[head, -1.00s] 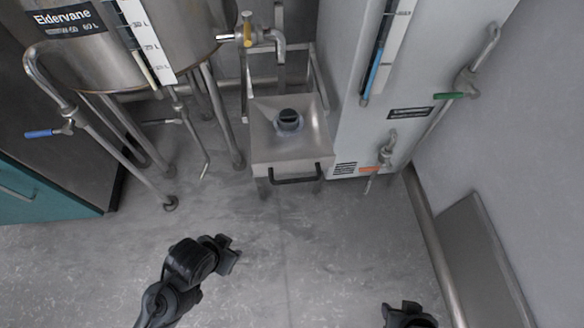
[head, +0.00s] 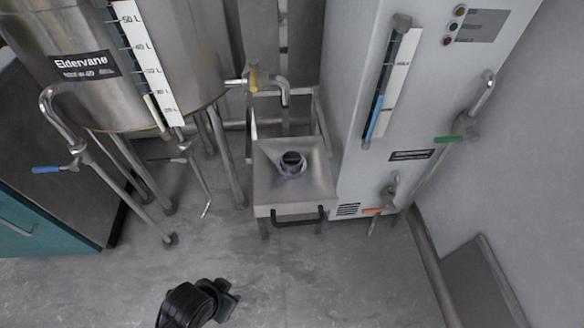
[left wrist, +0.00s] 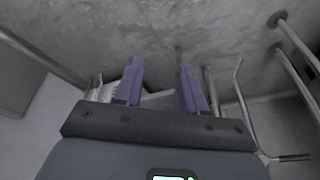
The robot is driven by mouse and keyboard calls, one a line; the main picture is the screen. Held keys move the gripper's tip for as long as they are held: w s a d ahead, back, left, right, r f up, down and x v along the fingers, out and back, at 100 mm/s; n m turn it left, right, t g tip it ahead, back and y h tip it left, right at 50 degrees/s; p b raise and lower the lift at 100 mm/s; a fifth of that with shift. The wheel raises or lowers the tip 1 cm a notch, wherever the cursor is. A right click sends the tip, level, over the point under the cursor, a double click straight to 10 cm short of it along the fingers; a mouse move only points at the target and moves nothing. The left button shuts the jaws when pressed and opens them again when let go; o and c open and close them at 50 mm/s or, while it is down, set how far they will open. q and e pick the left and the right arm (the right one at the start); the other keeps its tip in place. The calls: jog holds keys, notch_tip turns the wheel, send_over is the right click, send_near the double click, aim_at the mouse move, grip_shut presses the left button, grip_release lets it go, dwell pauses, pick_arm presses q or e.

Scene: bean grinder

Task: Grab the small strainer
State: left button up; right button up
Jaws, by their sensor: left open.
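A square metal basin (head: 267,186) with sloping sides and a black front handle (head: 299,217) stands between the tank and the grey cabinet. A small dark round piece (head: 292,160) with a metallic ring sits in its middle; I cannot tell for sure whether it is the small strainer. My left gripper (head: 228,298) is low in the head view, apart from the basin and in front of it. In the left wrist view its two purple fingers (left wrist: 158,78) are spread with nothing between them. My right gripper is not in view.
A steel tank (head: 190,60) on legs stands at the left, with a blue-handled valve (head: 48,170). The grey cabinet (head: 350,150) stands right of the basin, with a green-handled valve (head: 447,139). The floor (head: 340,275) in front is clear.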

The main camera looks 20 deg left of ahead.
pick_arm(q)
jog(key=shift+o, duration=0.4)
jog(key=o, duration=0.9)
